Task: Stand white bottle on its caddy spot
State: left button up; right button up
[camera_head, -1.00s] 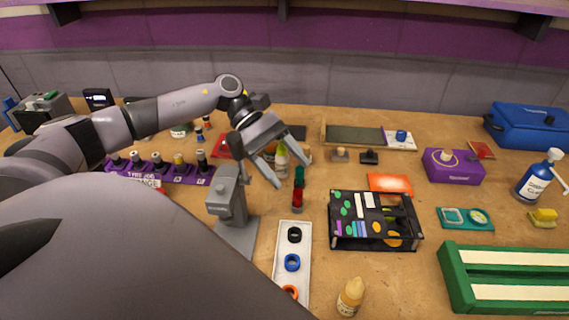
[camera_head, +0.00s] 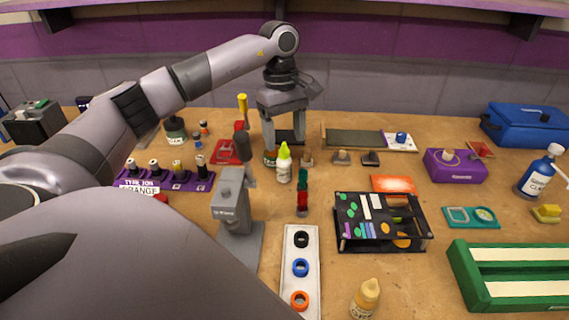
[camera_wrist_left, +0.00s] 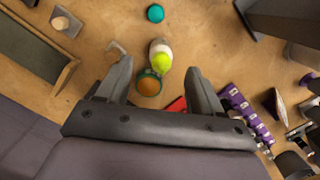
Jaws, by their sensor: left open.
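The white bottle (camera_head: 284,170) stands upright on the table with a lime-yellow cap. In the left wrist view the bottle (camera_wrist_left: 160,50) is seen from above, just beyond the fingertips. My left gripper (camera_head: 284,141) is open and empty, pointing down behind the bottle in the head view; it also shows in the left wrist view (camera_wrist_left: 160,80). A green-rimmed jar with orange contents (camera_wrist_left: 149,84) lies between the fingertips in that view. I cannot tell for sure which holder is the caddy; a purple rack (camera_head: 180,184) holds several small bottles. My right gripper is not in view.
A grey stand (camera_head: 233,208) and a red-and-green bottle (camera_head: 302,195) are close to the white bottle. A black organizer (camera_head: 380,242) stands at right. A white tray with rings (camera_head: 288,282) lies in front.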

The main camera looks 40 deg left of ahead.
aim_at(284, 150)
pick_arm(q)
notch_tip(284, 150, down, 5)
jog(key=shift+s, duration=0.15)
jog(key=c, duration=1.2)
grip_shut()
jog(key=shift+r, duration=0.2)
